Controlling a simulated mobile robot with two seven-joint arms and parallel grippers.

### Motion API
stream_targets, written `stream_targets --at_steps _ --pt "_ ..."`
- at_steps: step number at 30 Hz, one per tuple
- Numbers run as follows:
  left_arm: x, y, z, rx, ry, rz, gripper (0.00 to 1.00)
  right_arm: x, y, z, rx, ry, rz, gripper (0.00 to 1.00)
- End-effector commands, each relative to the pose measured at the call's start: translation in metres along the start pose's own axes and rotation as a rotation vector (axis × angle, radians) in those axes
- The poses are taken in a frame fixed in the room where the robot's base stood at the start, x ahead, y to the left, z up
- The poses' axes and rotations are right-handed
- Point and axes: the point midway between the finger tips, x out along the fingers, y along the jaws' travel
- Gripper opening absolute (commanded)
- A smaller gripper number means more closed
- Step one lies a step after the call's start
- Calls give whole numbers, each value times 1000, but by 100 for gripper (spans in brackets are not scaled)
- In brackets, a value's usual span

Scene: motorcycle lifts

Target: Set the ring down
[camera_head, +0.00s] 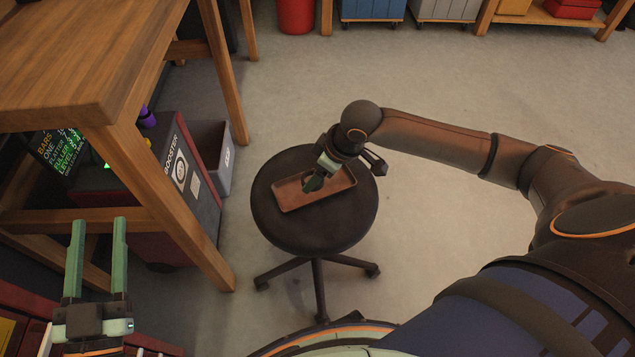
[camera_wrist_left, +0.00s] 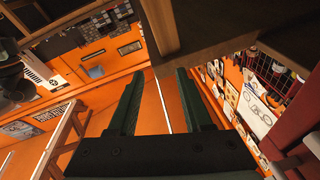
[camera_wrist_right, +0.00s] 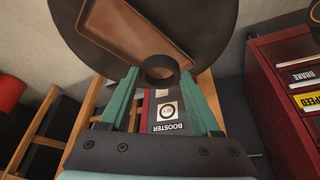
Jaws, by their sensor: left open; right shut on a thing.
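A dark ring (camera_wrist_right: 160,70) is between the fingertips of my right gripper (camera_wrist_right: 159,80), which is shut on it. In the head view my right gripper (camera_head: 315,180) is over a shallow brown rectangular tray (camera_head: 289,196); the tray also shows in the right wrist view (camera_wrist_right: 120,35). I cannot tell whether the ring touches the tray. The tray lies on the round black seat of a stool (camera_head: 318,236). My left gripper (camera_head: 98,228) is open and empty at the lower left, away from the stool; its parted fingers show in the left wrist view (camera_wrist_left: 158,78).
A wooden workbench (camera_head: 90,75) stands at the left, with a dark red Booster box (camera_head: 190,185) and a grey bin (camera_head: 213,155) beneath. A red bin (camera_head: 296,15) and wheeled containers (camera_head: 372,9) are at the back. The floor right of the stool is clear beneath my right arm.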

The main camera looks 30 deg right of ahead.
Motion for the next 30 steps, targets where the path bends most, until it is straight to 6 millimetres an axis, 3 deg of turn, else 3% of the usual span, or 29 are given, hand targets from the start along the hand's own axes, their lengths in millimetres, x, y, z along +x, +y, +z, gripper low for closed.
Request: stream_targets --at_steps 6,12,22,27,30 --pt "-3 -2 -58 71 243 6 50 25 16 2 1 1 0 3" --pt "-11 0 -96 117 402 15 50 37 26 2 0 1 0 3" --pt "-22 3 -123 150 519 23 50 47 33 2 0 2 1 3" --pt "-31 8 -129 159 584 33 50 73 33 13 0 1 -1 3" --pt "-32 8 -132 160 596 35 50 75 33 14 -1 1 0 3"
